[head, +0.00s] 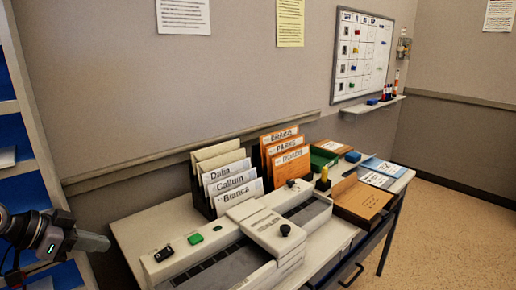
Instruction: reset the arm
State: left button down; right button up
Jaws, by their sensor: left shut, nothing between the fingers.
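My left gripper (92,242) is at the lower left of the head view, with its arm coming in from the left edge. Its fingers are together and nothing shows between them. It is in the air to the left of the desk (143,231), apart from it. My right gripper is not in view.
The desk holds a grey machine (275,232), white name folders (229,184), orange folders (291,163) and an open brown box (361,198). A shelf unit (33,130) stands at the left edge. A whiteboard (361,55) hangs on the wall. Floor at right is clear.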

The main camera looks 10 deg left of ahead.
pick_arm(q)
jog(key=s+d+f+n+y, duration=0.1)
jog(key=s+d+f, duration=0.15)
jog(key=f, duration=0.65)
jog(key=s+d+f+n+y, duration=0.15)
jog(key=d+f, duration=0.25)
jog(key=f, duration=0.6)
jog(key=s+d+f+n+t+y, duration=0.1)
jog(key=s+d+f+n+t, duration=0.2)
jog(key=s+d+f, duration=0.5)
jog(key=s+d, duration=0.5)
jog(key=s, duration=0.1)
jog(key=shift+f, duration=0.2)
jog(key=shift+a+y, duration=0.1)
jog(key=shift+y, duration=0.15)
